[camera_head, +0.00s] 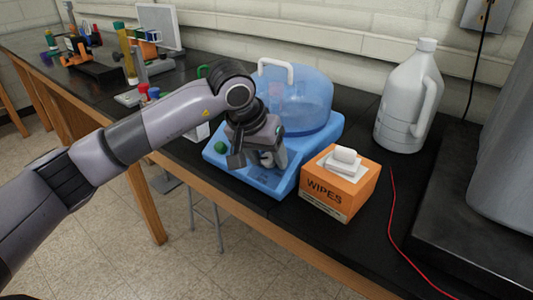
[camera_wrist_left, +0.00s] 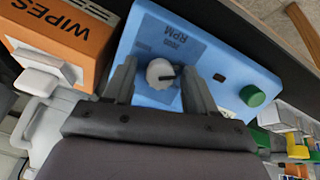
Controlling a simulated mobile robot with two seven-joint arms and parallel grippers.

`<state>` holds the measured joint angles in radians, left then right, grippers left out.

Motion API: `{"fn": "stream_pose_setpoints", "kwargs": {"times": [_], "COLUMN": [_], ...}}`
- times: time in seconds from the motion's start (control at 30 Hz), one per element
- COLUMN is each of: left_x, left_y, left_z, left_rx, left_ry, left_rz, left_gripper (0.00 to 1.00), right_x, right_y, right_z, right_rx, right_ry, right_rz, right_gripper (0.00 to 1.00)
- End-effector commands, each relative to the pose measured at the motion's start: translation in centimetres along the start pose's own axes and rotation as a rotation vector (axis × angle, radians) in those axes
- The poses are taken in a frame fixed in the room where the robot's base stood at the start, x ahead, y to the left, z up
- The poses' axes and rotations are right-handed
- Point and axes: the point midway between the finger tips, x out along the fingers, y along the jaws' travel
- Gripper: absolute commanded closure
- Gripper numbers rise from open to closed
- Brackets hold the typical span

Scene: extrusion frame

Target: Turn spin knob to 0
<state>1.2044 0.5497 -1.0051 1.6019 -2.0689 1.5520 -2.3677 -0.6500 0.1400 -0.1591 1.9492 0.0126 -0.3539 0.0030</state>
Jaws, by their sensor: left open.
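A blue machine (camera_head: 307,146) with a clear blue domed lid (camera_head: 300,105) and a white handle stands on the black bench. In the left wrist view its front panel (camera_wrist_left: 205,45) shows an RPM label and a white round knob (camera_wrist_left: 160,72) with a dark pointer mark. My left gripper (camera_wrist_left: 158,85) is open, with one finger on each side of the knob; I cannot tell whether they touch it. In the head view my left gripper (camera_head: 252,160) is over the panel and largely hides the knob. My right gripper is not in view.
An orange wipes box (camera_head: 338,185) stands close beside the machine. A green button (camera_wrist_left: 252,95) is on the panel. A white jug (camera_head: 408,100), a red cable (camera_head: 392,215) and a large grey vessel (camera_head: 505,130) are to the right. Lab items stand at the far left.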

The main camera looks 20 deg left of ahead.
Motion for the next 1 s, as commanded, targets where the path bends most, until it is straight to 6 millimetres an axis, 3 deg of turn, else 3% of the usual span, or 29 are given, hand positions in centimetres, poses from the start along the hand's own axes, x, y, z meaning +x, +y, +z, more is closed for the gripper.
{"fn": "stream_pose_setpoints", "kwargs": {"times": [0.17, 0.3, 0.33, 0.67, 1.0], "left_x": [0.0, 0.0, 0.0, 0.1, 0.3], "left_y": [0.0, 0.0, 0.0, 0.0, -0.2], "left_z": [0.0, 0.0, 0.0, 0.1, 0.1], "left_rx": [0.0, 0.0, 0.0, -0.033, -0.242], "left_ry": [0.0, -0.001, 0.0, -0.001, 0.001], "left_rz": [0.0, 0.001, 0.001, 0.007, 0.041], "left_gripper": [0.47, 0.92, 1.0, 1.0, 1.0], "right_x": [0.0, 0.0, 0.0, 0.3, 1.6], "right_y": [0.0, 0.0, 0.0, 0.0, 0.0], "right_z": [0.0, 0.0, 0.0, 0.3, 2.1], "right_rx": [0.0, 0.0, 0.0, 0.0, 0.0], "right_ry": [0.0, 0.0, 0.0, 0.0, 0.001], "right_rz": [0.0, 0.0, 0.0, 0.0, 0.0], "right_gripper": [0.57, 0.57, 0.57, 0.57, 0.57]}}
